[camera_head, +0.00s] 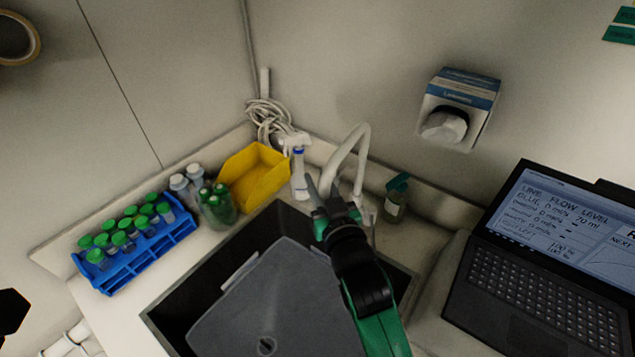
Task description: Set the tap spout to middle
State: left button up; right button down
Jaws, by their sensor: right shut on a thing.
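The white tap spout (362,150) rises behind the dark sink (270,220) as a curved pipe, bending over at its top. My right gripper (325,191), green and black, reaches up from the lower right over the sink to the spout. It is shut on the spout's lower part, though the fingers partly hide the exact contact. My left gripper is not seen; only a dark shape shows at the left edge.
A blue rack (135,262) of green-capped tubes is at left, a laptop (540,270) at right. A grey lid-like panel (280,310) covers part of the sink.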

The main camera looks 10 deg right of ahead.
jog(key=shift+d+f, duration=0.35)
jog(key=shift+d, duration=0.05)
jog(key=c, duration=0.7)
grip_release()
jog(key=shift+w+d+r, duration=0.15)
jog(key=shift+d+r, duration=0.05)
jog(key=shift+a, duration=0.15)
jog(key=shift+r, duration=0.1)
jog(key=shift+s, duration=0.2)
jog(key=s, duration=0.7)
jog(key=s+d+b, duration=0.1)
jog(key=s, duration=0.3)
jog(key=shift+s, duration=0.1)
